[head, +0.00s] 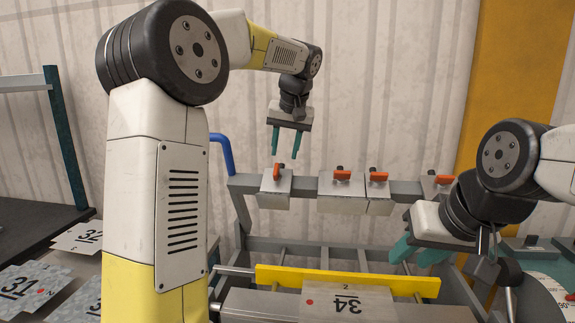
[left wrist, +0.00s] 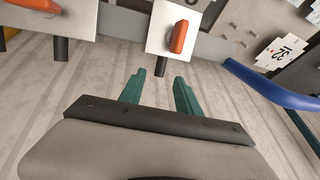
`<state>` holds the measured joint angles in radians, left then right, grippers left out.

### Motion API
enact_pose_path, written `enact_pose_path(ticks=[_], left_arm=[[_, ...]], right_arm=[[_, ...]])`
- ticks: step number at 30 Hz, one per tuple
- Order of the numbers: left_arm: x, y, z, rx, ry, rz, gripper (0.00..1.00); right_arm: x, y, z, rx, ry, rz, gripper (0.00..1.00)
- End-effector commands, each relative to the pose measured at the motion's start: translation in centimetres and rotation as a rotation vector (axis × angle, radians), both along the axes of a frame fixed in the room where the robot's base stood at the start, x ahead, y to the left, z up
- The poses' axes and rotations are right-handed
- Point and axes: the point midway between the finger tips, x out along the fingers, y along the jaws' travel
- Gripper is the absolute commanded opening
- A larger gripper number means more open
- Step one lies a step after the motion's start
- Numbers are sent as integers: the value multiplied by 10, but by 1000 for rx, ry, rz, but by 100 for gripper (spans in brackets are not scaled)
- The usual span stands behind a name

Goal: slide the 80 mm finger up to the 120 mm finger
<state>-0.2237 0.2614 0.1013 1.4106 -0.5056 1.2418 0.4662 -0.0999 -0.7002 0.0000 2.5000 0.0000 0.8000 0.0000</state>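Several grey plate-like fingers with orange clamp levers hang on a horizontal beam. The leftmost finger (head: 275,187) stands apart from a wide finger (head: 341,190), which has a narrower finger (head: 379,193) close on its right. Another finger (head: 436,184) is at the right end, partly hidden. No size marks are readable, so I cannot tell which is 80 mm or 120 mm. My left gripper (head: 285,143) is open and empty above the leftmost finger; that finger shows ahead of the fingertips (left wrist: 159,88) in the left wrist view. My right gripper (head: 421,250) is open below the beam's right end.
The grey beam (head: 306,187) has a bare gap between the leftmost and wide fingers. A blue handle (head: 222,153) rises at its left. Below lie a yellow bar (head: 345,281) and a sheet marked 34 (head: 347,302). Numbered sheets (head: 78,238) lie at left.

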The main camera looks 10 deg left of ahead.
Motion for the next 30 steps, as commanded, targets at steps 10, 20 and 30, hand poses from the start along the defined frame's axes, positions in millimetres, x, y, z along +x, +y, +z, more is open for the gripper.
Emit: enact_pose_path(ticks=[10, 20, 30], left_arm=[[19, 11, -49, -3, 1, 5, 40], [23, 13, -58, -5, 0, 6, 40], [23, 13, -58, -5, -1, 7, 0]], right_arm=[[0, 0, 0, 0, 0, 0, 36], [0, 0, 0, 0, 0, 0, 36], [0, 0, 0, 0, 0, 0, 36]])
